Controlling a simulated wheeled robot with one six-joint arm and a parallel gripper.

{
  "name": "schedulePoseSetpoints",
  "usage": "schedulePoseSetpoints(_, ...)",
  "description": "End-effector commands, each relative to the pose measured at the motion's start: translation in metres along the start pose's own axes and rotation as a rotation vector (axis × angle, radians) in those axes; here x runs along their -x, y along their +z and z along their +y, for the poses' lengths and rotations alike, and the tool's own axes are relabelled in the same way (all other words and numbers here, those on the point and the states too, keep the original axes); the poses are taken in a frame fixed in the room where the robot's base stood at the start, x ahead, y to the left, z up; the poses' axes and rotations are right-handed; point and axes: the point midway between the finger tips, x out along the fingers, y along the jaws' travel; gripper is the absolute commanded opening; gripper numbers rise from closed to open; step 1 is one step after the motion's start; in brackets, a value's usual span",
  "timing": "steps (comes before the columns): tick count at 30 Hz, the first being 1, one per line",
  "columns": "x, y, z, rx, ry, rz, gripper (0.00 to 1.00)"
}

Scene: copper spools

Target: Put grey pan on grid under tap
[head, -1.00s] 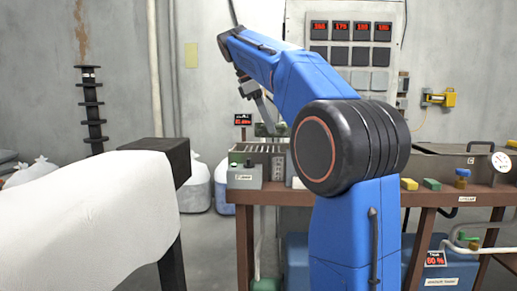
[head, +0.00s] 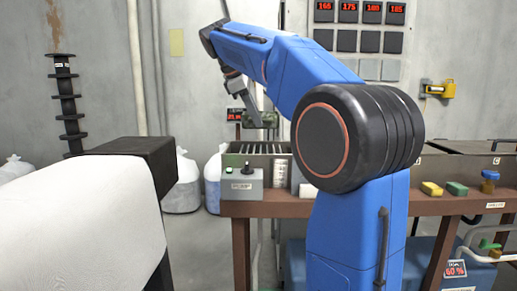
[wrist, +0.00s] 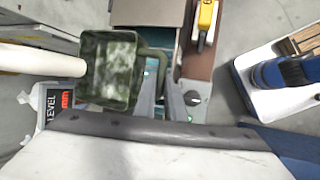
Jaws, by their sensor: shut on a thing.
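A small mottled dark green pan (head: 262,119) hangs from my gripper (head: 249,103) in the head view, above the left end of the brown bench (head: 285,210). In the wrist view the pan (wrist: 108,70) looks square and open-topped, with a looped handle on its right side. My gripper's grey fingers (wrist: 174,98) are at that handle and shut on it. A slatted grid (head: 268,148) lies at the bench's left end, below the pan, apart from it. Its right part is hidden behind my arm. I cannot make out the tap.
A grey control box (head: 242,184) stands at the bench's front left. White bags (head: 183,185) stand on the floor behind.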

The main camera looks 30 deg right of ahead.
Motion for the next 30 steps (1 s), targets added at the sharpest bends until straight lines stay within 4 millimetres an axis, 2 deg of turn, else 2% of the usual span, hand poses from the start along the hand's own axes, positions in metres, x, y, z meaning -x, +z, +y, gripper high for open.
schedulePoseSetpoints(6,-0.031,-0.012,-0.012,0.002,-0.002,-0.001,0.00)
schedulePoseSetpoints(13,-0.046,-0.019,-0.018,0.000,-0.001,0.000,0.00)
schedulePoseSetpoints(19,-0.070,-0.029,-0.026,0.001,-0.001,0.000,0.00)
schedulePoseSetpoints(22,-0.076,-0.031,-0.029,0.001,-0.001,0.000,0.00)
schedulePoseSetpoints(29,-0.077,-0.032,-0.029,0.000,0.000,0.000,0.00)
schedulePoseSetpoints(30,-0.077,-0.032,-0.029,0.001,-0.001,0.000,0.20)
